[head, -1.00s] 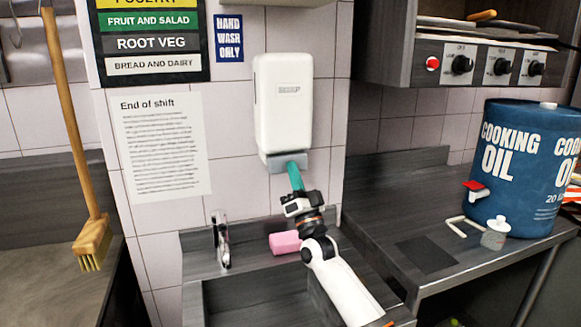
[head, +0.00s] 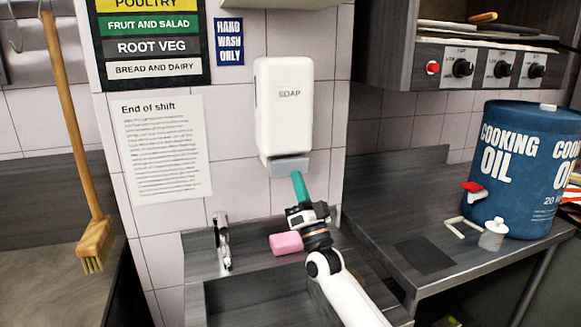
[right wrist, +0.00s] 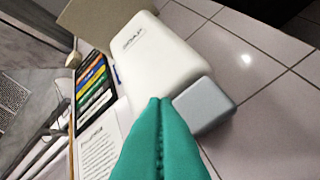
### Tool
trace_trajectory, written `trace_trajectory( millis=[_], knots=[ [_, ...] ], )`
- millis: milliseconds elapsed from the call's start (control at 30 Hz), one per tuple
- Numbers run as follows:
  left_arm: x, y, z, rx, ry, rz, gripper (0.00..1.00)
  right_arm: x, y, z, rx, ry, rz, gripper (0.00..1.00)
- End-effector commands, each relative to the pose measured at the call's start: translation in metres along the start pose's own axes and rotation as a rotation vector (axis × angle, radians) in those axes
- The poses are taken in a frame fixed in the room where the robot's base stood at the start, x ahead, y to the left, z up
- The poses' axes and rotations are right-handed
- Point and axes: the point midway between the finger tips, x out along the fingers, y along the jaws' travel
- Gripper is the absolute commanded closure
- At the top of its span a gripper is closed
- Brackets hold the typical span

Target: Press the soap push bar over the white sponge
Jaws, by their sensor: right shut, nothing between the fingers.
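The white soap dispenser (head: 284,105) hangs on the tiled wall. Its grey push bar (head: 283,167) juts out at the bottom and also shows in the right wrist view (right wrist: 206,106). My right gripper (head: 296,174) has teal fingers, shut and empty, with the tips just below and in front of the bar. In the right wrist view the closed fingertips (right wrist: 158,102) are left of the bar; contact cannot be told for certain. A pink sponge-like block (head: 286,243) lies on the sink ledge below the dispenser, left of my wrist. No white sponge shows. My left gripper is out of view.
A tap (head: 222,242) stands left of the pink block, behind the sink basin (head: 262,298). A blue cooking oil drum (head: 520,165) stands on the right counter (head: 395,210). A broom (head: 75,140) hangs at left.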

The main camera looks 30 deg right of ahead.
Motion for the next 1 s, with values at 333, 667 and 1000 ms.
trace_trajectory(
  millis=[333, 667, 1000],
  knots=[
    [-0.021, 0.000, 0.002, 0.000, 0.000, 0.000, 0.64, -0.021, 0.018, 0.018, 0.000, 0.000, -0.001, 1.00],
    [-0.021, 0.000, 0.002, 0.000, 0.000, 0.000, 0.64, -0.025, 0.019, 0.019, 0.000, -0.001, 0.000, 1.00],
    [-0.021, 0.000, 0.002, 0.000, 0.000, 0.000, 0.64, -0.025, 0.019, 0.019, -0.001, 0.000, 0.000, 1.00]
  ],
)
